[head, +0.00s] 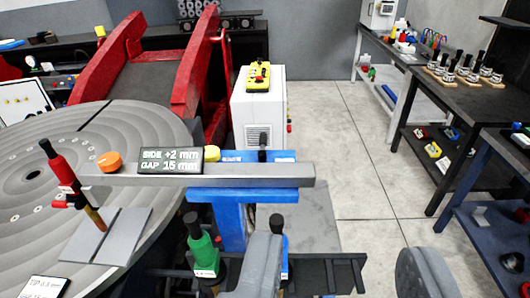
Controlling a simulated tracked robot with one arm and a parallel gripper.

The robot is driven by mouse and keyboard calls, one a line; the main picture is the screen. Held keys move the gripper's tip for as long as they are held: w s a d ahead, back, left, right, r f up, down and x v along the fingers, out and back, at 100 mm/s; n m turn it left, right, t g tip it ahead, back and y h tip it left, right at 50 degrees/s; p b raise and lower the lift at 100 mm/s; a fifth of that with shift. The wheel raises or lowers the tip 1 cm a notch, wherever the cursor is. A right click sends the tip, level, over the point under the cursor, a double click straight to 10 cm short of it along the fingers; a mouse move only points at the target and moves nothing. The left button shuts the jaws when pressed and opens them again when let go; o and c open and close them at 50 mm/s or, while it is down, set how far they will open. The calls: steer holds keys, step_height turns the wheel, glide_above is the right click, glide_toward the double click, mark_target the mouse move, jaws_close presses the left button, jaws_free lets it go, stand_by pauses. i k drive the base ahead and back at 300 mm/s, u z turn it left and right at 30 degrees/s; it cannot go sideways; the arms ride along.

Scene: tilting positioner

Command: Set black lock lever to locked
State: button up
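A second small black upright handle (262,142) stands at the back of the grey horizontal bar. I cannot tell from the labels which one is the lock lever or how it is set. My gripper (340,272) is open and empty, with its two grey fingers wide apart at the bottom edge.
A white cabinet (258,110) stands behind. Benches line the right; floor between is clear.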

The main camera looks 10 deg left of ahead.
mark_target(263, 157)
steer(key=u, duration=0.05)
steer(key=k, duration=0.85)
steer(key=z, duration=0.6)
steer(key=i, duration=2.2)
steer(key=u, duration=0.85)
